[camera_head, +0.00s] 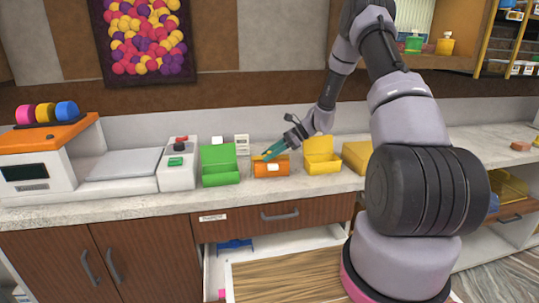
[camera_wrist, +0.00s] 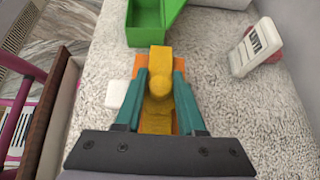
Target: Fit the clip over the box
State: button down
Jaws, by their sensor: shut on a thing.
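The orange box (camera_head: 260,171) stands on the counter between a green box and a yellow box, with a white patch on its front. My gripper (camera_head: 272,151) reaches down to it from the right, at its top. In the wrist view, the teal fingers of my gripper (camera_wrist: 160,88) are shut on a yellow clip (camera_wrist: 159,58). Orange parts of the box (camera_wrist: 142,64) show behind and beside the clip. The clip hides much of the box, and I cannot tell whether it touches the box or hangs just above it.
The open green box (camera_head: 221,178) is close on the left and an open yellow box (camera_head: 322,164) on the right. A small white label card (camera_wrist: 254,47) stands behind. A drawer (camera_head: 255,262) is pulled out below the counter.

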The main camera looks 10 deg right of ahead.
jog(key=shift+s+d+f, duration=0.1)
jog(key=shift+s+f, duration=0.1)
jog(key=shift+f, duration=0.4)
jog(key=c, duration=0.5)
grip_release()
jog(key=shift+r, duration=0.15)
jog(key=w+a+r+v, duration=0.1)
jog(key=v, duration=1.1)
jog(key=s+a+r+n+h, duration=0.2)
jog(key=s+r+n+h, duration=0.15)
jog(key=s+r, duration=0.4)
jog(key=s+a+r+n+h, duration=0.2)
jog(key=s+r+n, duration=0.25)
jog(key=r, duration=0.65)
jog(key=s+r+n+t+h, duration=0.2)
jog(key=s+r+n+t, duration=0.1)
jog(key=s, duration=0.7)
jog(key=s+r+n+t+h, duration=0.1)
jog(key=s+r+n+t, duration=0.2)
jog(key=s+r, duration=0.3)
jog(key=s, duration=0.5)
jog(key=shift+d+r+n+h, duration=0.2)
jog(key=shift+d+n+h, duration=0.15)
jog(key=shift+n, duration=0.05)
